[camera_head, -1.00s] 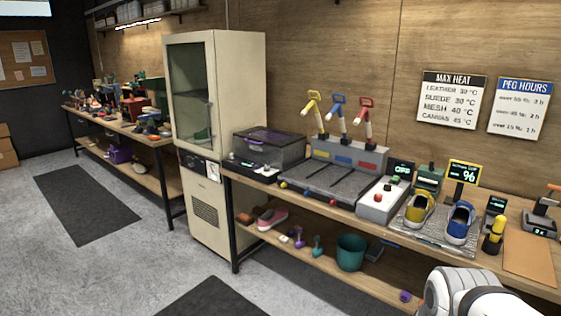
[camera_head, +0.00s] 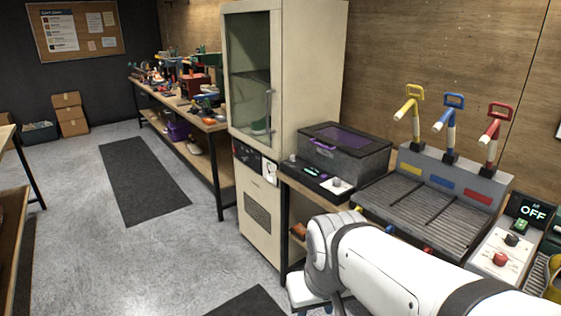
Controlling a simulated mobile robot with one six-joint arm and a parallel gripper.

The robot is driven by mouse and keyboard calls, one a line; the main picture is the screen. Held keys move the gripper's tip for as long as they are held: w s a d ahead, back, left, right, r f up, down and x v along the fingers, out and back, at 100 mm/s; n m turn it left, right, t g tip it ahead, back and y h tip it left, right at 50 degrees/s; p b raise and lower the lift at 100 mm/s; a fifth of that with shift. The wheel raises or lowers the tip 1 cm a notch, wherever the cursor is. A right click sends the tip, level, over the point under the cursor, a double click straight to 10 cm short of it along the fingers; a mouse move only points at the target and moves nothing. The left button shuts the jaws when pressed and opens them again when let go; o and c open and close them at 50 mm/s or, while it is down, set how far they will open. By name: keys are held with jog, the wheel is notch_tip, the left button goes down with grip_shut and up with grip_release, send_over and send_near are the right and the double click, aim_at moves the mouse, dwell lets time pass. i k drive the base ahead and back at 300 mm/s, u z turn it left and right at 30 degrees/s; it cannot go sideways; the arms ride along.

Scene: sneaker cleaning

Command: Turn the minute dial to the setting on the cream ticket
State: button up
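A tall cream cabinet (camera_head: 312,70) with a glass door stands at the centre. A dark control panel (camera_head: 247,157) is set in its front below the door; any dial there is too small to make out. A small pale ticket (camera_head: 270,172) hangs beside that panel, its writing unreadable. My white arm (camera_head: 390,270) reaches across the lower right, its near end low in front of the bench. My gripper's fingers do not show. I cannot tell which knob is the minute dial.
A purple-lidded grey box (camera_head: 345,150) with a knobbed panel (camera_head: 318,178) sits on the bench right of the cabinet. A grey station (camera_head: 430,200) holds yellow, blue and red handled tools. A control box (camera_head: 505,245) reads OFF. Grey floor (camera_head: 195,250) is open at left.

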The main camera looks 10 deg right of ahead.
aim_at(337, 181)
jog(key=z, duration=0.05)
jog(key=i, duration=1.35)
jog(key=z, duration=0.4)
